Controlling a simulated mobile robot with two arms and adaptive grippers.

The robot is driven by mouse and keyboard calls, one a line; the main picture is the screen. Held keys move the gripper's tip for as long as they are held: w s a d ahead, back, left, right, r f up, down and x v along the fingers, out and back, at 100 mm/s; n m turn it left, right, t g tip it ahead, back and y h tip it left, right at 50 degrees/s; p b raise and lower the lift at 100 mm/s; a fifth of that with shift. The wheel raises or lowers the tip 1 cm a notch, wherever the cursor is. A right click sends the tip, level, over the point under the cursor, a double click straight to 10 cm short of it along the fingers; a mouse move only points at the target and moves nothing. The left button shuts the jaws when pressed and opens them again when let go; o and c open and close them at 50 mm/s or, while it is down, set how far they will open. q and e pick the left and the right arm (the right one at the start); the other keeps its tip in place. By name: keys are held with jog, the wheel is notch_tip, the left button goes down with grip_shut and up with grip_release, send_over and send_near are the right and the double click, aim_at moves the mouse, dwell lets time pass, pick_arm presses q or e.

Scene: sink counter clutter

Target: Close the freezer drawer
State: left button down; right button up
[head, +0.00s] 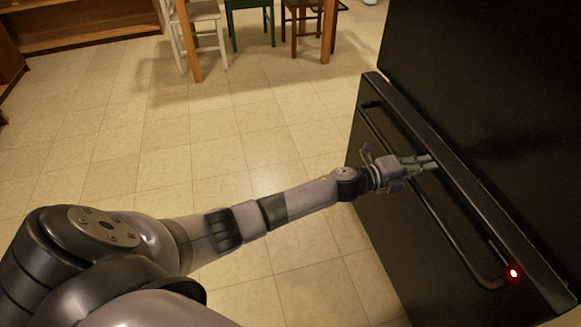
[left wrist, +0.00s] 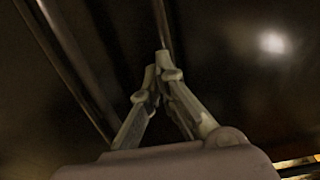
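The black freezer drawer (head: 375,230) is at the right of the head view, below the tall black upper part of the fridge. Its top edge stands out in front of the upper part; how far it is open is hard to tell. A long bar handle (head: 437,215) runs along its front. My left gripper (head: 432,163) reaches over the handle to the drawer's upper edge; contact is unclear. In the left wrist view its fingers (left wrist: 158,70) converge with the tips together and nothing visible between them, against dark surfaces. My right gripper is out of view.
A glowing red spot (head: 513,272) shows near the handle's near end. The tiled floor (head: 240,130) left of the drawer is clear. A white chair (head: 205,25), a green chair (head: 250,15) and a brown chair (head: 305,20) stand at the back, with wooden shelving (head: 80,35) at far left.

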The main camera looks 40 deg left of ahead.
aim_at(442, 159)
pick_arm(q)
jog(key=b+x, duration=0.1)
jog(key=x, duration=0.3)
jog(key=shift+d, duration=0.1)
jog(key=shift+w+d+b, duration=0.3)
jog(key=shift+w+d, duration=0.1)
jog(key=shift+w, duration=0.15)
jog(key=shift+r, duration=0.25)
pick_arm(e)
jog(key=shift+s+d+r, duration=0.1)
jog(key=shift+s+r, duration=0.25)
